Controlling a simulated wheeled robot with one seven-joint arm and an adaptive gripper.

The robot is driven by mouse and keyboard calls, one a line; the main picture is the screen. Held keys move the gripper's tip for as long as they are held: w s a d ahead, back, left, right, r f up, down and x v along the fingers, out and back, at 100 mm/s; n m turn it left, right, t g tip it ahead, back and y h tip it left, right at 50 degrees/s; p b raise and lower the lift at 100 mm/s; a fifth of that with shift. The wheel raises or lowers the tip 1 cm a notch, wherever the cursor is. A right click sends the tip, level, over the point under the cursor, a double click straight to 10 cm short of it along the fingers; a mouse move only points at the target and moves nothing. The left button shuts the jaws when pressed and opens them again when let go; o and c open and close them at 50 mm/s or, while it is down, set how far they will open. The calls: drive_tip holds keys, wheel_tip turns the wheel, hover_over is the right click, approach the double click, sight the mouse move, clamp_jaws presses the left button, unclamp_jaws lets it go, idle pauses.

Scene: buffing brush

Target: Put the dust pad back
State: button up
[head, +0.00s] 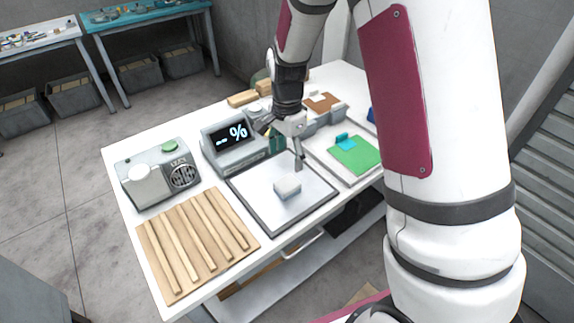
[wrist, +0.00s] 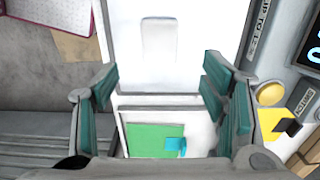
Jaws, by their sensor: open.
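A small white block with a pale blue-grey underside (head: 287,188), which looks like the dust pad, lies on a white dark-edged tray (head: 262,203). A pale rounded block (wrist: 160,40) at the top of the wrist view appears to be the same one. My gripper (head: 287,150) is open and empty, above the back part of the tray and apart from the block. In the wrist view its teal-padded fingers (wrist: 165,92) stand wide apart. A teal block (head: 342,139) sits on a green sheet (head: 356,156) in the neighbouring tray; the sheet (wrist: 147,140) also shows between the fingers.
A display unit (head: 236,141) showing a percent sign stands left of my gripper. A grey device with a green button (head: 155,175) and a brown board with several wooden strips (head: 196,246) are further left. Grey bins and wooden blocks (head: 243,98) stand behind.

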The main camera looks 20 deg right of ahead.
drive_tip(key=s+r+n+t, duration=0.1)
drive_tip(key=s+r+n, duration=0.35)
drive_tip(key=r, duration=0.45)
drive_tip(key=s+r+n+t, duration=0.1)
drive_tip(key=s+r+n, duration=0.2)
drive_tip(key=s+r, duration=0.4)
drive_tip(key=s+r+n+t, duration=0.1)
drive_tip(key=s+r+n, duration=0.2)
drive_tip(key=s, duration=0.4)
drive_tip(key=s+r+n+t, duration=0.1)
drive_tip(key=s+r+n, duration=0.2)
drive_tip(key=s, duration=0.4)
drive_tip(key=shift+d+n+t, duration=0.15)
drive_tip(key=shift+n+t, duration=0.25)
drive_tip(key=shift+n, duration=0.05)
